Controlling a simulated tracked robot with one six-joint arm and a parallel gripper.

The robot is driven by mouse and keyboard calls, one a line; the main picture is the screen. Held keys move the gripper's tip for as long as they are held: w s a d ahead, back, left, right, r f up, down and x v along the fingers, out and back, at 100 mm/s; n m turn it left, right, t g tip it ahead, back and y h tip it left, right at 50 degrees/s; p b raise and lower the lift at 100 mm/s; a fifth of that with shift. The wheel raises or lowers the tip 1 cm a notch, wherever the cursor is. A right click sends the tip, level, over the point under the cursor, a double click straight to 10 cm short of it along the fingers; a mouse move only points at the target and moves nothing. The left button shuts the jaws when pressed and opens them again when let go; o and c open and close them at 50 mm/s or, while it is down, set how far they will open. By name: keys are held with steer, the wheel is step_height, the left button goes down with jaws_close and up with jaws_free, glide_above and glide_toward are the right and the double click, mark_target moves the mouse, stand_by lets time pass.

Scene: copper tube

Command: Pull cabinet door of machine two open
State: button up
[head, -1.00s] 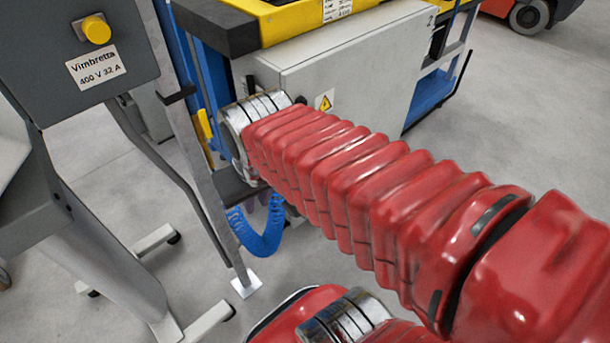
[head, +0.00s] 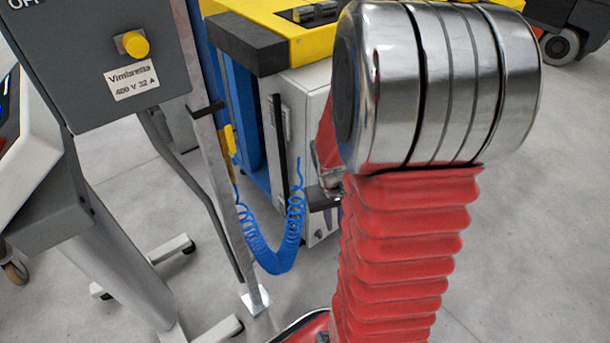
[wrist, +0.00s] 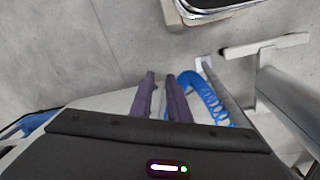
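The light grey cabinet (head: 308,84) sits under the yellow-topped machine in the head view. My raised red arm and its silver joint hide most of its front, so I cannot tell whether its door is open or shut. In the wrist view a pale grey panel (wrist: 92,105) lies beside and below the fingers; I cannot tell whether it is the door. My gripper (wrist: 160,76) shows two dark purple fingers slightly apart, with nothing visible held between them. In the head view my gripper is largely hidden behind my arm, close to the cabinet.
A blue coiled cable (head: 268,256) hangs beside the cabinet and shows right of the fingers in the wrist view (wrist: 205,98). A metal post (head: 222,190) and a grey control stand (head: 95,75) with a yellow knob are left. Grey floor (head: 540,230) is clear at right.

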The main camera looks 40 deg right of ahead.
steer(key=d+f+n+t, duration=0.1)
steer(key=d+f+t, duration=0.4)
steer(key=f, duration=1.2)
steer(key=d+f+t, duration=0.1)
steer(key=d+f, duration=0.7)
steer(key=f, duration=0.8)
steer(key=w+r+n+t+h, duration=0.1)
steer(key=w+r+t, duration=0.7)
steer(key=r+t, duration=0.3)
steer(key=shift+a+r+n+t+h, duration=0.4)
steer(key=shift+r, duration=0.05)
steer(key=shift+w, duration=0.1)
